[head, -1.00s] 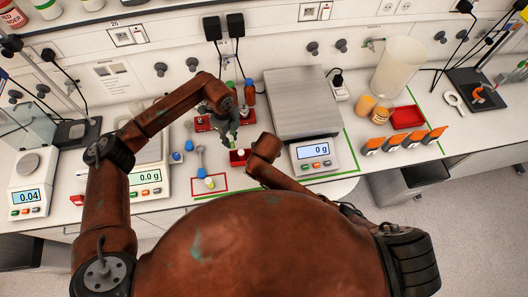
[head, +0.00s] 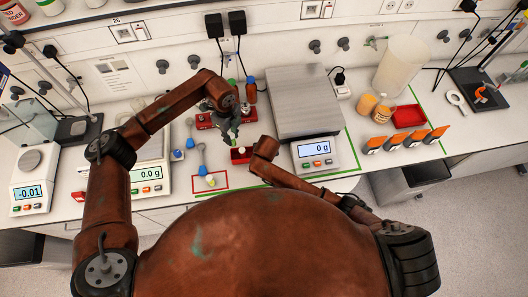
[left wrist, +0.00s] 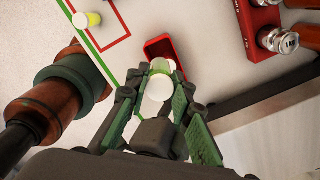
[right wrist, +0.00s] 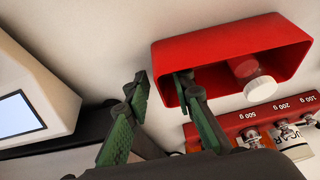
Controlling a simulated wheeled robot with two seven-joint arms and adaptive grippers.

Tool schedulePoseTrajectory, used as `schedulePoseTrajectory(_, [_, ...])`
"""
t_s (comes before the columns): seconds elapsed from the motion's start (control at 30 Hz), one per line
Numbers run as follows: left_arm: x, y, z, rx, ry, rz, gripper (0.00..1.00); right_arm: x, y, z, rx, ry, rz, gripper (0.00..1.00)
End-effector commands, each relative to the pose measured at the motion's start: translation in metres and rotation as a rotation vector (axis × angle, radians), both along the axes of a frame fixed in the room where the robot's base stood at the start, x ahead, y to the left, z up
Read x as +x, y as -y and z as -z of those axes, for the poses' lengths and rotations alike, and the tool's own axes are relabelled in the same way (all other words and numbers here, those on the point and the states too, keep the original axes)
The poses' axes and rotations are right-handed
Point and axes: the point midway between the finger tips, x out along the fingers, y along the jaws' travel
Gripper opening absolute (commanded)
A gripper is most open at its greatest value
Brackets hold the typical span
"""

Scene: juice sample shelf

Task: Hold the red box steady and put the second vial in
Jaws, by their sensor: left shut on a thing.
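The red box (head: 241,157) stands on the bench; the left wrist view (left wrist: 156,47) and right wrist view (right wrist: 222,48) show it too. A white-capped vial (right wrist: 258,87) is inside it. My left gripper (left wrist: 163,92) is shut on a second white-capped vial (left wrist: 159,89), close to the box's open side; whether they touch is unclear. In the head view my left gripper (head: 229,135) is behind the box. My right gripper (right wrist: 162,88) is open around one side wall, one finger inside the box and one outside. The head view hides it behind my forearm.
A red weight block (right wrist: 236,123) with metal weights is close to the box. A balance (head: 316,150) stands to the right, another (head: 150,176) to the left.

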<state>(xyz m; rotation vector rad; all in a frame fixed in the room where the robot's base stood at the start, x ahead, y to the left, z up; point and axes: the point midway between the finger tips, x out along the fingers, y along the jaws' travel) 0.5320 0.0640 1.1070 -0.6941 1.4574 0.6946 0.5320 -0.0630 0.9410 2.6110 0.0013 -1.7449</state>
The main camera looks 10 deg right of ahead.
Motion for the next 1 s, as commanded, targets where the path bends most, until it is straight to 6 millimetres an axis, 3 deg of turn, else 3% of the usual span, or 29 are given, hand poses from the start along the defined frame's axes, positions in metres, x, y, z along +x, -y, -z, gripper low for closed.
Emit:
schedulePoseTrajectory(0.23, [0.0001, 0.0001, -0.0002, 0.000, 0.000, 0.000, 0.00, 0.0003, 0.0001, 0.0007, 0.000, 0.000, 0.000, 0.22])
schedulePoseTrajectory(0.57, [0.0001, 0.0001, -0.0001, 0.000, 0.000, 0.000, 0.00, 0.0001, 0.0001, 0.0006, 0.000, 0.000, 0.000, 0.00])
schedulePoseTrajectory(1.0, [0.0000, 0.0001, -0.0001, 0.000, 0.000, -0.002, 0.00, 0.0001, 0.0001, 0.0005, 0.000, 0.000, 0.000, 0.00])
